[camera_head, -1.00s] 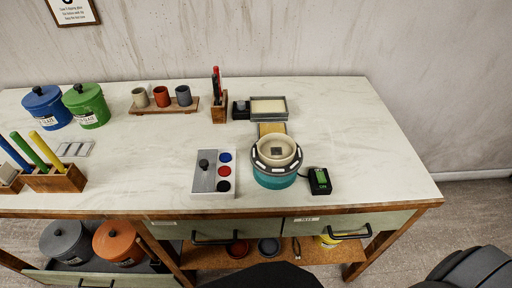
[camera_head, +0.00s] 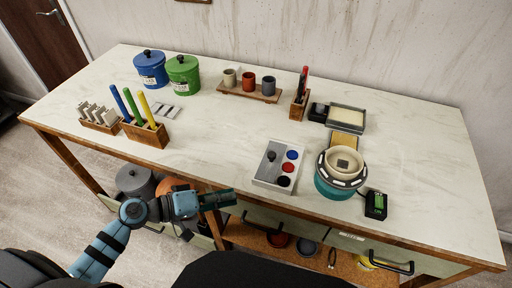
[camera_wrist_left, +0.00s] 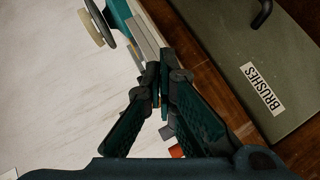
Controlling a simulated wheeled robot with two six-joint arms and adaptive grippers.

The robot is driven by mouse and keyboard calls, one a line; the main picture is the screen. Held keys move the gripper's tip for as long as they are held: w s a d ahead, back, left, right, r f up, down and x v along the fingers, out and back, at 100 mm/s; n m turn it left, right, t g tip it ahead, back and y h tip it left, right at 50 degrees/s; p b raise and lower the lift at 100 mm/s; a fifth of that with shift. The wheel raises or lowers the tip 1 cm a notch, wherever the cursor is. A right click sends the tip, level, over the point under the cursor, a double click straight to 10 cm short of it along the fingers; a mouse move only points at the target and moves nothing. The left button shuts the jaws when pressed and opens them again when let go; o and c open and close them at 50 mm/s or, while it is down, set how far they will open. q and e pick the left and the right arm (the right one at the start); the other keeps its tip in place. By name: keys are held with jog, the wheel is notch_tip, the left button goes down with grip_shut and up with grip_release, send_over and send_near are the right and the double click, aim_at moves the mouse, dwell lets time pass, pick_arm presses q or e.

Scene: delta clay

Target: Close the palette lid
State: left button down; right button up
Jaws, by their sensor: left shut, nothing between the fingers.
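The palette (camera_head: 262,181) is a pale box on the table's front half. Its grey lid (camera_head: 268,170) with a black knob (camera_head: 271,156) covers the left part. Blue, red and black paint wells show uncovered on the right. My left gripper (camera_head: 230,194) is at the table's front edge, left of and nearer than the palette, apart from it. In the left wrist view its fingers (camera_wrist_left: 160,88) are together and empty. They partly hide what lies beyond, so I cannot clearly make out the palette there. My right gripper is not in view.
A turntable (camera_head: 333,187) with a bowl and a green-buttoned switch (camera_head: 376,204) stand right of the palette. A wooden holder (camera_head: 147,135) with coloured sticks is at left. The tabletop left of the palette is clear. A drawer labelled BRUSHES (camera_wrist_left: 264,88) lies below the edge.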

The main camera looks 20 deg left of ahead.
aim_at(272, 158)
pick_arm(q)
jog(key=w+a+r+n+t, duration=0.1)
jog(key=w+a, duration=0.1)
jog(key=w+a+r+n+t, duration=0.1)
jog(key=w+a+r+n, duration=0.1)
jog(key=w+a+r+n+t, duration=0.1)
jog(key=w+a+n, duration=0.1)
jog(key=shift+w+a+r+t, duration=0.2)
jog(key=shift+a+r+t, duration=0.05)
jog(key=shift+a+t, duration=0.15)
jog(key=shift+w+d+r+y, duration=0.1)
jog(key=shift+w+y, duration=0.2)
jog(key=shift+w, duration=0.1)
jog(key=p+x, duration=0.2)
jog(key=x, duration=0.6)
jog(key=shift+d+r, duration=0.1)
jog(key=shift+d, duration=0.25)
jog(key=d, duration=0.2)
jog(key=w+d+p, duration=0.1)
jog(key=shift+d+f, duration=0.3)
jog(key=shift+f, duration=0.1)
jog(key=shift+d+f, duration=0.1)
jog(key=shift+d, duration=0.3)
jog(key=shift+d+f, duration=0.1)
